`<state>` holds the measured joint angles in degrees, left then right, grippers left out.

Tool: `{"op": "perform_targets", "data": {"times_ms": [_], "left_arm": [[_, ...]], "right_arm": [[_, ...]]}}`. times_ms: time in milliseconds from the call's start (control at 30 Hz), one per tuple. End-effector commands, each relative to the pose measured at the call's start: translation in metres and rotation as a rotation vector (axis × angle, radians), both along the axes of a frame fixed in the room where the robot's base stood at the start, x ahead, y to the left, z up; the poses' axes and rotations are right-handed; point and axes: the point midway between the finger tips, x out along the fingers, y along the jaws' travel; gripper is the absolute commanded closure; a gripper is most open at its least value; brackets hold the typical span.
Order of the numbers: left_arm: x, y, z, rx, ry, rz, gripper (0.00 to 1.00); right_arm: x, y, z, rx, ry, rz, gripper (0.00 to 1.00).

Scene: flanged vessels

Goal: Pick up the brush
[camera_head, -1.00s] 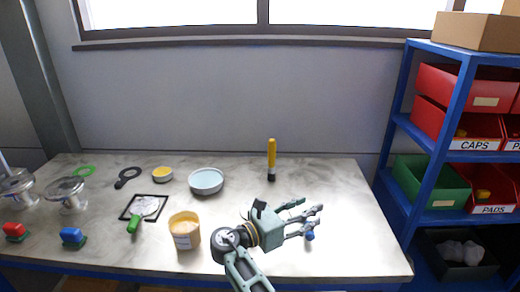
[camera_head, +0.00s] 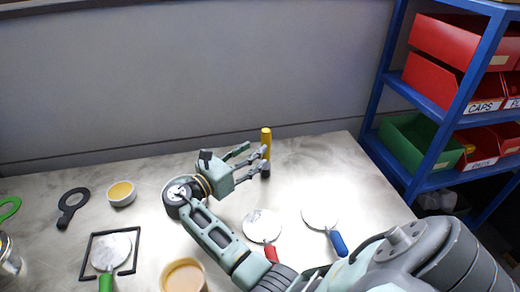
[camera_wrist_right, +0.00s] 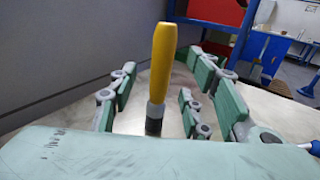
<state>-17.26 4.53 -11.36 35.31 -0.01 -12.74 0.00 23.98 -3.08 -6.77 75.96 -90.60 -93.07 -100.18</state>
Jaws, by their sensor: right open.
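The brush (camera_head: 266,138) stands upright on the table, with a yellow handle on top and a grey collar and dark end below. My right gripper (camera_head: 257,160) is at the brush, low over the table, reaching in from the left. In the right wrist view the brush (camera_wrist_right: 163,62) rises between the spread fingers of the open gripper (camera_wrist_right: 165,92). Gaps show between the fingers and the brush on both sides. The foot of the brush is partly hidden by the gripper's palm there. My left gripper is not in view.
Red-handled (camera_head: 263,224) and blue-handled (camera_head: 320,216) discs lie right of my forearm. A tan tub (camera_head: 184,277), a yellow-filled dish (camera_head: 121,193) and a black square frame (camera_head: 91,262) are to the left. A blue shelf (camera_head: 379,85) with bins stands at right. The wall is behind.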

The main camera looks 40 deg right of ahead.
Motion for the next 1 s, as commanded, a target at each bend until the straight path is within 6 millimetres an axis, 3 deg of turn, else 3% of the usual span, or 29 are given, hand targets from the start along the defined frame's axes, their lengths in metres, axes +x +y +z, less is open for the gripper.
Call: {"op": "perform_targets", "data": {"times_ms": [467,700,1000], "left_arm": [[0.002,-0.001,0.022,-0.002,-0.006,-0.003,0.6],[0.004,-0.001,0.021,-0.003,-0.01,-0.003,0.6],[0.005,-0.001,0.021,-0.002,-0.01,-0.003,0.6]], "right_arm": [[0.004,-0.057,0.008,-0.001,0.002,-0.001,0.56],[0.005,-0.061,0.006,0.0,0.0,0.001,0.56],[0.005,-0.061,0.006,0.0,0.0,0.001,0.8]]}}
